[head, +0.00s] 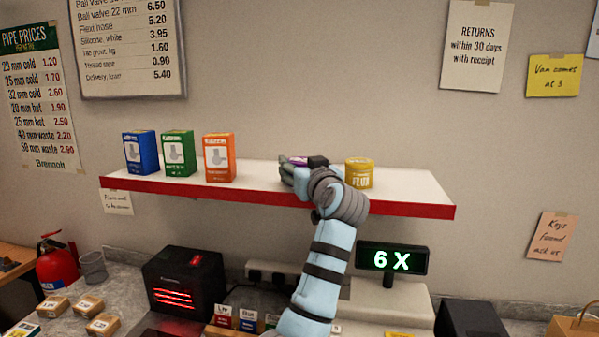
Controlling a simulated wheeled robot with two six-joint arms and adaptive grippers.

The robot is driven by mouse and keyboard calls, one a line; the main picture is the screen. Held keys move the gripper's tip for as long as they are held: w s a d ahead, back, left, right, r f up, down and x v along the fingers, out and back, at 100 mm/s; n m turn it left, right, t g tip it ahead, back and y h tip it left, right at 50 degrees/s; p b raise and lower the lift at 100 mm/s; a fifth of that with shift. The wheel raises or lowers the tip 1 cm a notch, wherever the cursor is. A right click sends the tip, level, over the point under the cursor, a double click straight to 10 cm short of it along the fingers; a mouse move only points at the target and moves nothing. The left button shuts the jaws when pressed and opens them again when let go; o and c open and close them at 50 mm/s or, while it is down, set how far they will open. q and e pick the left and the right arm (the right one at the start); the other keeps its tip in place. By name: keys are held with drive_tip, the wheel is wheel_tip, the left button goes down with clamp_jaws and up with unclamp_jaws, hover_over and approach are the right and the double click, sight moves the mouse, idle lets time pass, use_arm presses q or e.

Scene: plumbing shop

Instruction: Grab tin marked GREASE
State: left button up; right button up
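My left gripper (302,172) is over the white shelf, at a purple-topped item (297,160). Only the top of this item shows; the gripper and wrist hide the rest, so I cannot read any marking on it. Grey finger parts show on its left and a dark part on its right, but whether they press on it is hidden. A yellow tin (359,173) marked FLUX stands just right of the gripper. No readable GREASE marking shows. My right gripper is not in view.
Blue (141,152), green (178,153) and orange (219,158) boxes stand left on the red-edged shelf (415,188). The shelf's right end is clear. Below are a black heater-like box (185,290), a "6 X" display (393,259) and small cartons (87,304).

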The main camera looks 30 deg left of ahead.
use_arm(q)
drive_tip(key=c, duration=0.6)
